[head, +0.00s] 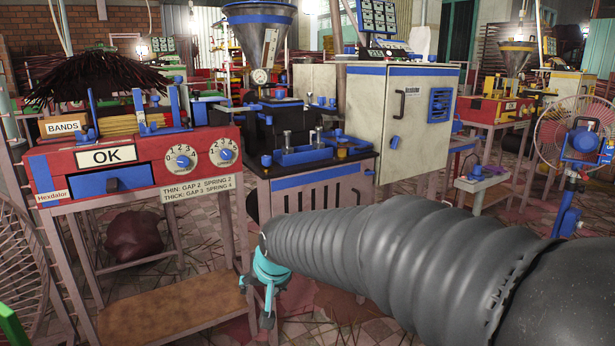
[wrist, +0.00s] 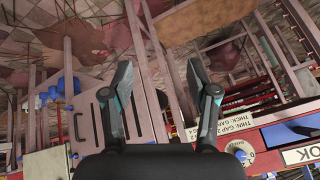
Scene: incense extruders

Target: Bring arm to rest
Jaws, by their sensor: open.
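My arm, in a ribbed grey sleeve, reaches in from the lower right of the head view. It ends in my gripper (head: 268,300), which hangs with a teal part in front of the machine stand. In the wrist view my gripper (wrist: 158,85) has its two fingers spread wide apart with nothing between them. The fingertips are in the air, apart from the stands around them.
A red band machine (head: 138,160) with an OK plate and two dials stands on a frame at left. A brown lower shelf (head: 175,305) is under it. A black extruder table (head: 310,172) and a cream cabinet (head: 425,125) stand behind my gripper. A fan (head: 580,135) is at right.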

